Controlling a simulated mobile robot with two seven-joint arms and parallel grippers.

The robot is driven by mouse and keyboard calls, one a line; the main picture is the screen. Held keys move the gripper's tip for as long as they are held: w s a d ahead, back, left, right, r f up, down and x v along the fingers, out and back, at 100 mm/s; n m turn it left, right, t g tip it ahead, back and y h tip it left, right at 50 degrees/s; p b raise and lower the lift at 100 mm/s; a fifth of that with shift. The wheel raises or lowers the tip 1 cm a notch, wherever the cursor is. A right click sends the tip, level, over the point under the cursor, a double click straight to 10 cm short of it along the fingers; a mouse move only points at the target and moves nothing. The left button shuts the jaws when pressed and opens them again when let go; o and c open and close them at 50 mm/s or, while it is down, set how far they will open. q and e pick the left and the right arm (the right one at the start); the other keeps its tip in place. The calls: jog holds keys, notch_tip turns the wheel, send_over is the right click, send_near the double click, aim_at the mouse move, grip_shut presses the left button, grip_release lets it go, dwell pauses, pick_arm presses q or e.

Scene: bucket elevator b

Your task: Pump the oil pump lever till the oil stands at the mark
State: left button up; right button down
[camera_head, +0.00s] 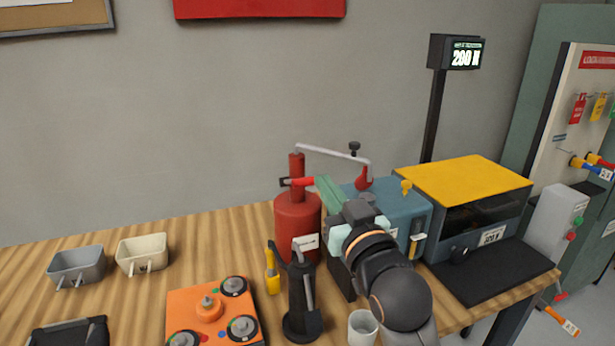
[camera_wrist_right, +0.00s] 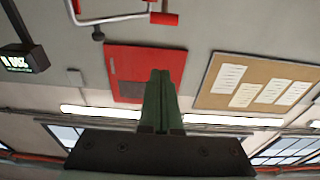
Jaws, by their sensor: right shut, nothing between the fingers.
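The oil pump is a red cylinder (camera_head: 297,222) on the wooden bench, with a narrower red neck on top. Its lever appears to be the short bar with a red grip (camera_head: 300,182) at the neck. My right gripper (camera_head: 322,186) is shut and empty, its green fingertips close to the right end of that grip; I cannot tell if they touch. In the right wrist view the shut fingers (camera_wrist_right: 160,75) point up, with a red grip (camera_wrist_right: 163,18) beyond them. The oil level is not readable. My left gripper is not in view.
A yellow-topped machine (camera_head: 465,182) stands right of the tank.

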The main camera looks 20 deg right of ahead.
jog(key=r+p, duration=0.2)
send_over(308, 178)
jog(key=s, duration=0.2)
jog(key=shift+a+f, duration=0.2)
jog(key=shift+f, duration=0.95)
jog(key=shift+a+f, duration=0.15)
jog(key=shift+f, duration=1)
